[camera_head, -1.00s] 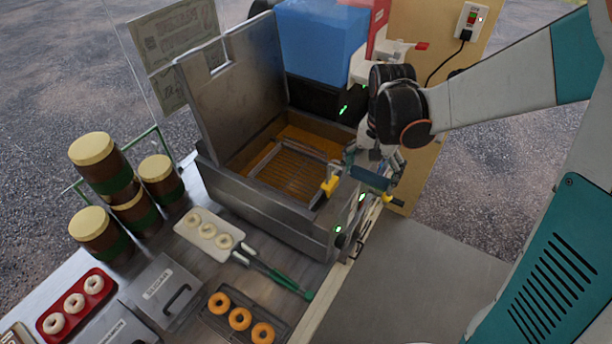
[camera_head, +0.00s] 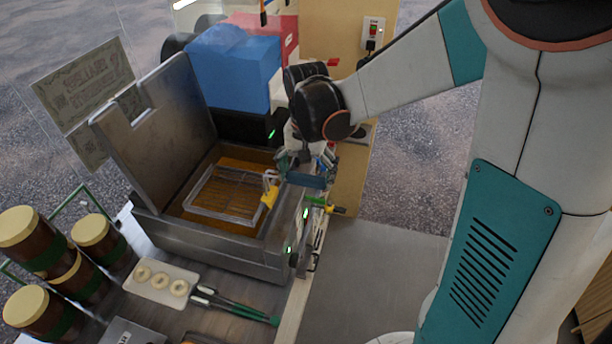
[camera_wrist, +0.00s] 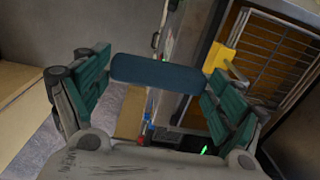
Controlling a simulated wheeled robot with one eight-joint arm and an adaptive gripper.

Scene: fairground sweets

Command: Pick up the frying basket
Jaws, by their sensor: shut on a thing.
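The frying basket (camera_head: 222,213) is a wire frame lying in the brown oil of the open metal fryer (camera_head: 200,235). Its yellow bracket (camera_head: 269,196) hooks up over the fryer's right side. The basket's dark blue handle (camera_head: 311,182) sticks out to the right of the fryer. My gripper (camera_head: 305,170) is at this handle and shut on it. In the wrist view the handle (camera_wrist: 157,73) lies between the two green finger pads, with the yellow bracket (camera_wrist: 222,57) and basket wires to the right.
The fryer's raised lid (camera_head: 155,135) stands at its left. A blue box (camera_head: 235,62) is behind it. A white tray (camera_head: 160,283) of pale rings, tongs (camera_head: 235,306) and brown jars (camera_head: 93,240) are in front and left. Grey ground lies right of the counter.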

